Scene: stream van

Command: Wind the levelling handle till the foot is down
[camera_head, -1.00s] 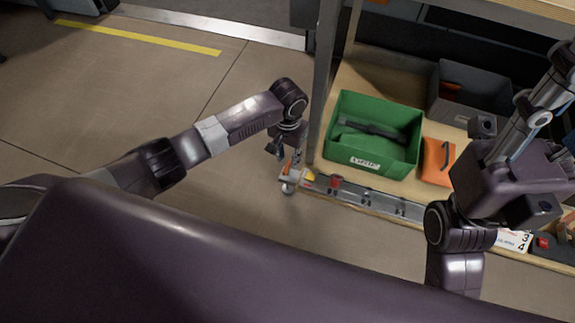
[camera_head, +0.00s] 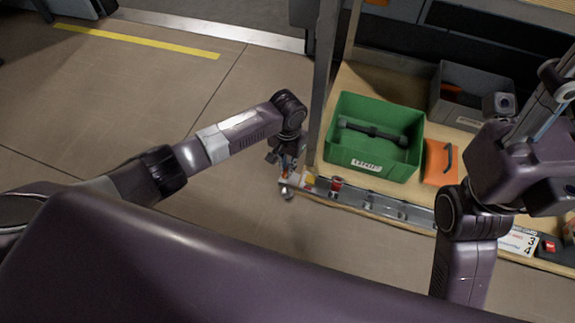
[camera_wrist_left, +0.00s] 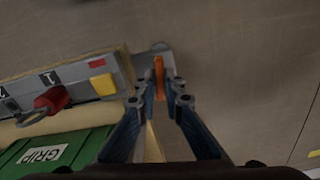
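The levelling handle shows as an orange grip (camera_wrist_left: 159,75) at the end of the grey metal rail, between my left fingertips in the left wrist view. My left gripper (camera_head: 288,168) is at the rail's left end in the head view and hides most of the handle there. In the wrist view, the fingers of my left gripper (camera_wrist_left: 160,88) close in on both sides of the orange grip. A small rounded grey part (camera_head: 287,193), possibly the foot, shows just below. Whether it touches the floor cannot be told. My right arm shows at the right, but its fingers do not.
The grey rail (camera_head: 378,202) runs along the shelf front, with a red knob (camera_head: 337,183) and a yellow block (camera_wrist_left: 102,84) close to the handle. A green crate (camera_head: 349,154) and an orange case (camera_head: 437,170) stand behind. A metal post (camera_head: 324,70) rises beside my left wrist. Floor at left is clear.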

